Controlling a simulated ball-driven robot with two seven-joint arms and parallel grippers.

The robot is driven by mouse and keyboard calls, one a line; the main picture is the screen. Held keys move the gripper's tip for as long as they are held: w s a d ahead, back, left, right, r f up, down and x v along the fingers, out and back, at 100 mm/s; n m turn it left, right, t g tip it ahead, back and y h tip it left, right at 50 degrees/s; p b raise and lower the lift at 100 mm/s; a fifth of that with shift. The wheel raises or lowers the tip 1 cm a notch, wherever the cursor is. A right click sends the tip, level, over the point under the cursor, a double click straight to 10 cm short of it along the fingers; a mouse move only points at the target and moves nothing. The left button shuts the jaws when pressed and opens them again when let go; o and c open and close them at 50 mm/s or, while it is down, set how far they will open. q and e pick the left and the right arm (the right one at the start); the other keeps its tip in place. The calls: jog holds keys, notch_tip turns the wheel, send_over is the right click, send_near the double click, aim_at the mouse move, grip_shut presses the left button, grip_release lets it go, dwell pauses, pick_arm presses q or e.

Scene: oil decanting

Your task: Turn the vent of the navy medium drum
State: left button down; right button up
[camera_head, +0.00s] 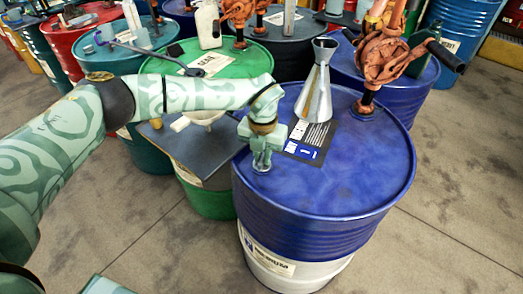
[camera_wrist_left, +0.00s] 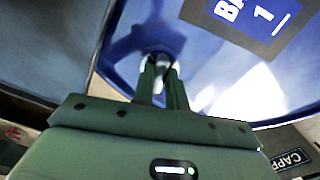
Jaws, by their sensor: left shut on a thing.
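The navy drum (camera_head: 350,180) stands front right, blue with a pale lower part; its top also shows in the left wrist view (camera_wrist_left: 130,35). Its small silver vent (camera_head: 261,166) sits near the left front of the top. My left gripper (camera_head: 262,152) points down over it and is shut on it. In the left wrist view the fingertips (camera_wrist_left: 160,72) close around the vent (camera_wrist_left: 163,58), which they partly hide. My right gripper is not in view.
A silver funnel (camera_head: 316,85) and a dark label (camera_head: 309,140) are on the drum's top. An orange hand pump (camera_head: 383,50) stands at its back. A green drum (camera_head: 240,64) with a dark board (camera_head: 190,150) in front is on the left. Bare floor (camera_head: 460,180) lies to the right.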

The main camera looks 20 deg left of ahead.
aim_at(263, 157)
pick_arm(q)
jog(key=m+p, duration=0.1)
jog(key=m, duration=0.2)
jog(key=shift+r+m, duration=0.15)
jog(key=shift+m, duration=0.15)
jog(key=shift+m+p, duration=0.65)
jog(key=shift+m, duration=1.15)
jog(key=shift+d, duration=0.1)
jog(key=c, duration=1.4)
grip_release()
notch_tip(263, 157, up, 16)
jog(key=p, duration=0.2)
